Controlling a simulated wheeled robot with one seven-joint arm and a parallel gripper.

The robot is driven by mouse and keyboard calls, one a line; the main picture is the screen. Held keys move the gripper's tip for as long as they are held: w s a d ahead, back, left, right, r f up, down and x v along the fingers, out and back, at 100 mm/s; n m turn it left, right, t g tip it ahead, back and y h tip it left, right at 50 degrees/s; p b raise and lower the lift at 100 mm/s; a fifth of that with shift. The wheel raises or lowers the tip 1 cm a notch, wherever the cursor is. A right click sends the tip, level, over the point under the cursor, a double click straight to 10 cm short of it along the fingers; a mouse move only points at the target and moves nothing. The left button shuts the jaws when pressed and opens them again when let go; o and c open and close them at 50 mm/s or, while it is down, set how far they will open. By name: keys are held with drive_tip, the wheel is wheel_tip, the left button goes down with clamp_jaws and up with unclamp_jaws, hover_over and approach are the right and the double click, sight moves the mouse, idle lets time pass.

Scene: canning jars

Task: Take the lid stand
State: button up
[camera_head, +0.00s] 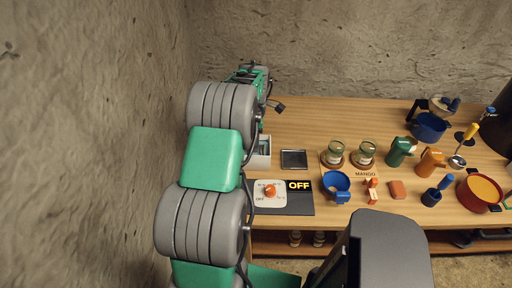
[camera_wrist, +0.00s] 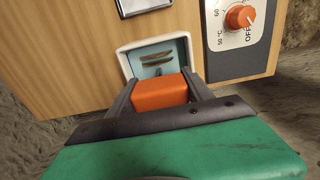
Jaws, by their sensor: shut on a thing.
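In the wrist view an orange block (camera_wrist: 160,91), which looks like the handle of the lid stand, sits between the two fingers of my gripper (camera_wrist: 158,82). The gripper is shut on it. Just beyond the block is a white-rimmed basin (camera_wrist: 124,62) with a pale blue inside, where a few thin lids (camera_wrist: 156,58) show on edge. The lower part of the stand is hidden, and I cannot tell how far it is above the basin.
A control panel with an orange knob (camera_head: 269,191) reads OFF beside the basin. A dark square tray (camera_head: 293,159), two jars (camera_head: 335,150) (camera_head: 366,150) and a blue funnel (camera_head: 336,182) stand to the right. A rough wall (camera_head: 100,110) is close on the left.

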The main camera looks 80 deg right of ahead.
clamp_jaws()
